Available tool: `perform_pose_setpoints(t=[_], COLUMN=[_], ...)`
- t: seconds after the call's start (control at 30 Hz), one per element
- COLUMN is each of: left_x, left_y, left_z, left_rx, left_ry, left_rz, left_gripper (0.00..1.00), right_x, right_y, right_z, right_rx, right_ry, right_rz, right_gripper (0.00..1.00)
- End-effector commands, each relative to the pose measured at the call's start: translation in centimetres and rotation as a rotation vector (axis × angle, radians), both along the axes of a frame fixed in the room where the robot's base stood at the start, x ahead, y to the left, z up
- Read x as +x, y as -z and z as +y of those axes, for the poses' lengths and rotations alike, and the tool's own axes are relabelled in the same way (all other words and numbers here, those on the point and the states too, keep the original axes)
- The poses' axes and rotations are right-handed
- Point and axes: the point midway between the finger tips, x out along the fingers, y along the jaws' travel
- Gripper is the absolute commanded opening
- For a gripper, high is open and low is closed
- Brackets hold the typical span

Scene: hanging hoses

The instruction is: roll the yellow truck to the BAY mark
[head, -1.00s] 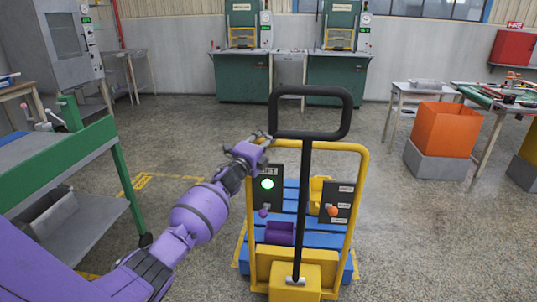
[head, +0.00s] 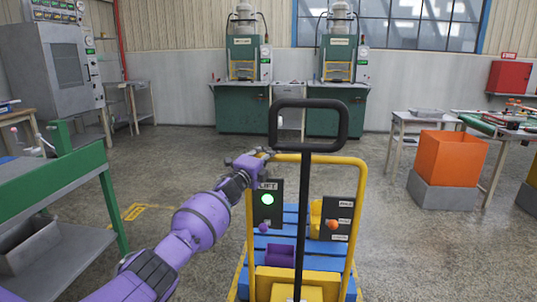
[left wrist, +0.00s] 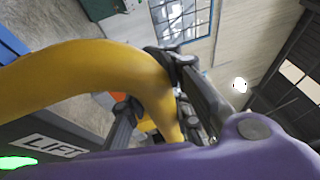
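The yellow truck (head: 361,200) stands in front of me, with a yellow tube frame and a black loop handle (head: 309,103) rising at its middle. A blue slatted deck (head: 330,254) shows behind the frame. A LIFT panel (head: 267,205) with a lit green light is on its left side. My left gripper (head: 250,160) is at the frame's top left corner. In the left wrist view its fingers (left wrist: 158,105) lie on both sides of the yellow tube (left wrist: 90,65) and appear closed on it. Yellow floor lettering (head: 135,211) lies to the left, too small to read surely. My right gripper is not in view.
A green-framed bench (head: 85,165) stands close at left, near my left arm. Two green machines (head: 241,108) stand by the back wall. An orange bin (head: 449,158) on a grey block and tables are at right. Open floor lies behind and right of the truck.

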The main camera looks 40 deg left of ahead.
Motion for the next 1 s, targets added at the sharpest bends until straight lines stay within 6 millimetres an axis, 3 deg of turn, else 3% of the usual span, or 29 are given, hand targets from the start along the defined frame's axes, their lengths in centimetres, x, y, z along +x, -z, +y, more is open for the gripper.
perform_pose_setpoints(t=[0.03, 0.23, 0.67, 1.0], left_x=[-0.1, -0.1, -0.9, -6.4], left_y=[1.7, 1.4, 0.9, 2.1], left_z=[0.1, 0.1, 0.0, -0.9], left_rx=[0.000, -0.001, 0.000, 0.001], left_ry=[-0.007, -0.005, -0.003, -0.002], left_rz=[0.025, 0.020, 0.011, 0.013], left_gripper=[0.16, 0.40, 0.40, 0.40], right_x=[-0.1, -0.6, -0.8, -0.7], right_y=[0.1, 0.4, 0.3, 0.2], right_z=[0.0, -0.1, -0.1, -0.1], right_rx=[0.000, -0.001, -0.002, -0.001], right_ry=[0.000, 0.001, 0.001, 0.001], right_rz=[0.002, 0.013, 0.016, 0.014], right_gripper=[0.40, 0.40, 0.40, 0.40])
